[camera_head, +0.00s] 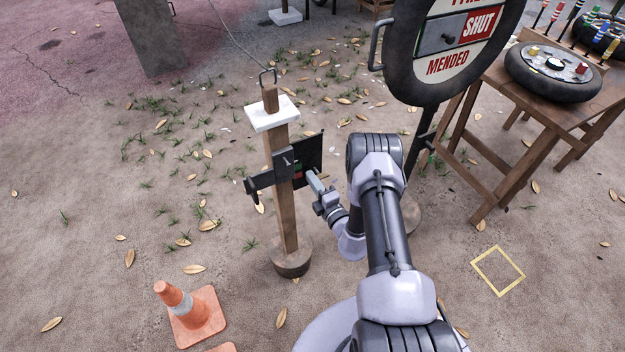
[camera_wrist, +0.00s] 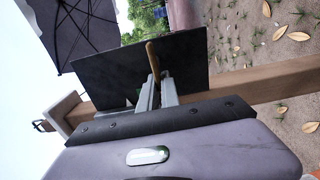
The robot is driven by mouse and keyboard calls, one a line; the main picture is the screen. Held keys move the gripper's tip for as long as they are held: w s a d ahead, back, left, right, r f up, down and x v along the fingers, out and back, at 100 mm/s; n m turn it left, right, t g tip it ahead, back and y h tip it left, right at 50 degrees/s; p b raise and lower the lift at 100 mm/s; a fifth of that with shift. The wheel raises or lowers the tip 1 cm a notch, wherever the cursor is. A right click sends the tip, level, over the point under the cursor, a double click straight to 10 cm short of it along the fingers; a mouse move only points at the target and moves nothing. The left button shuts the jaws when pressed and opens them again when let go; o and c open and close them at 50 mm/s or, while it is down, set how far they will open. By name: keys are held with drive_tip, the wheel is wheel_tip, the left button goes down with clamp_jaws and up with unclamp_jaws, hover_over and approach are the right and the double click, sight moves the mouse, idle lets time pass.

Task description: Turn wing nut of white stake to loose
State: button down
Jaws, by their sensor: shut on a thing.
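The white stake is a wooden post (camera_head: 281,210) with a white cap (camera_head: 271,113), standing upright on a round base. A dark board (camera_head: 310,150) and a dark crossbar are fixed at its mid-height. My gripper (camera_head: 314,182) is at the right side of the post, level with the crossbar. In the wrist view my gripper (camera_wrist: 158,82) is shut on a thin brass-coloured piece, which appears to be the wing nut (camera_wrist: 152,54), in front of the dark board (camera_wrist: 100,78). The piece's lower part is hidden between the fingers. Its turn position cannot be told.
A round sign (camera_head: 460,40) on a pole stands behind my arm to the right. An orange cone (camera_head: 186,306) stands at front left. The ground left of the stake is open.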

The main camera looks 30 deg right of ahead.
idle(0.4)
drive_tip(key=c, duration=1.6)
unclamp_jaws()
